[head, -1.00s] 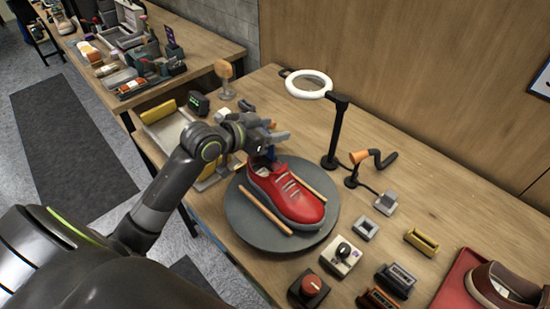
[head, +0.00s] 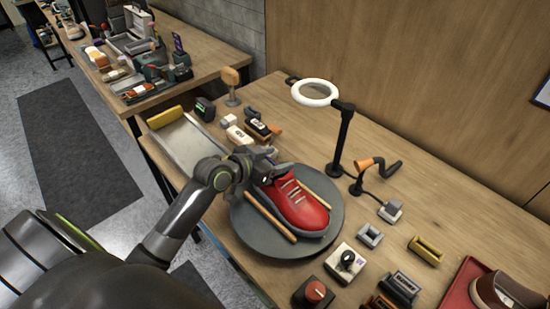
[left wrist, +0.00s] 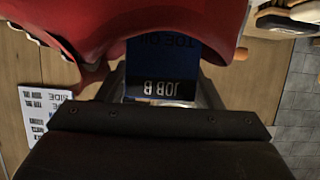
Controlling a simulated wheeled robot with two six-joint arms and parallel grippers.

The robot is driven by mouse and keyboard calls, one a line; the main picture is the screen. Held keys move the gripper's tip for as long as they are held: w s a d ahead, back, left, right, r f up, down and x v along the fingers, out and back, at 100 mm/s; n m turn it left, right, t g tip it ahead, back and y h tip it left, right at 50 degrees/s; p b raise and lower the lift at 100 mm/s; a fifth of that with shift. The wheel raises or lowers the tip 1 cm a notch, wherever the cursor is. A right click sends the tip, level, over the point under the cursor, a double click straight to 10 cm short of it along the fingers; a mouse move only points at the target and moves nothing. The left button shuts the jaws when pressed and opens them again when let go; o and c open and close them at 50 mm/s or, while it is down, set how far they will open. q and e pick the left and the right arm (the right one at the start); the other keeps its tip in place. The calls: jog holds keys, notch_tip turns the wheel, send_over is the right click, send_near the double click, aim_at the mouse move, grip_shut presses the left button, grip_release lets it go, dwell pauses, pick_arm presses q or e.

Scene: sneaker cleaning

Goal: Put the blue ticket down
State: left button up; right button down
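The blue ticket (left wrist: 160,60) shows in the left wrist view as a dark blue card with upside-down print reading JOB B on a black band. My left gripper (head: 270,160) is at the heel end of the red sneaker (head: 298,205), and its fingers stand at the ticket's two side edges, seemingly shut on it. The sneaker lies on a grey round turntable (head: 285,246) between two wooden sticks. In the left wrist view, red sneaker material (left wrist: 80,28) surrounds the ticket's upper part. The ticket is hidden in the head view. My right gripper is out of view.
A ring lamp (head: 315,93) stands behind the turntable. A white control block (head: 346,261), small blocks and a red tray (head: 457,291) with a brown shoe fill the front right.

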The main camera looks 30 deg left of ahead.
pick_arm(q)
jog(key=shift+r, duration=0.15)
jog(key=v, duration=1.2)
dwell(0.5)
